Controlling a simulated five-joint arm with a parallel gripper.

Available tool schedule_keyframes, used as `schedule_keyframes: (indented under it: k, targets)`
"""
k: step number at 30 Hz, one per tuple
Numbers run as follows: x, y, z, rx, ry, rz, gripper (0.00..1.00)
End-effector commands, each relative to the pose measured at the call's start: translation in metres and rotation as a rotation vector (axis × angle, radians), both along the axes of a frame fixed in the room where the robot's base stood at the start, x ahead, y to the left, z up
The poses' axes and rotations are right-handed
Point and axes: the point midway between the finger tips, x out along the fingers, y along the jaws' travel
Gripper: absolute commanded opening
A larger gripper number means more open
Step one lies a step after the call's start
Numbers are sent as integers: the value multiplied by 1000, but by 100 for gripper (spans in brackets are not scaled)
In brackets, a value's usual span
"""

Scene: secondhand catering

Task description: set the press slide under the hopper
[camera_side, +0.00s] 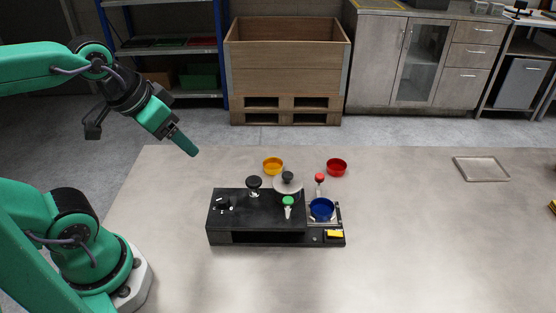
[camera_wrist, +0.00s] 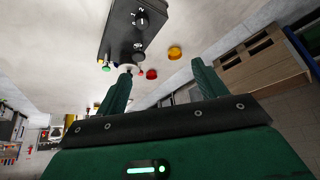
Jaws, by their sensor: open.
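A black press machine (camera_side: 255,218) stands on the table in the side view, with a black knob (camera_side: 253,182), a grey disc with a dark knob (camera_side: 287,184), and green-topped (camera_side: 288,201) and red-topped (camera_side: 320,178) posts. A blue bowl (camera_side: 321,209) sits in a light frame, perhaps the slide (camera_side: 338,214), at its right end. I cannot tell which part is the hopper. The black machine also shows tilted in the wrist view (camera_wrist: 125,25). My gripper (camera_side: 191,150) is above and left of the machine, apart from it. In the wrist view its fingers (camera_wrist: 161,68) are spread and empty.
An orange bowl (camera_side: 273,166) and a red bowl (camera_side: 336,167) stand behind the machine. A yellow block (camera_side: 335,234) is at its front right corner. A flat tray (camera_side: 481,168) lies far right. The table between machine and tray is clear.

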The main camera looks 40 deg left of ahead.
Motion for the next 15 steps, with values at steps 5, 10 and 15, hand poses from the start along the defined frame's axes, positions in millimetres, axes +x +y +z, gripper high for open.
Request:
schedule_keyframes:
  k: [5,10,15]
  targets:
    - [0,0,0,0,0,0,65]
    - [3,0,2,6,4,-13,45]
    - [14,-3,7,29,25,-67,45]
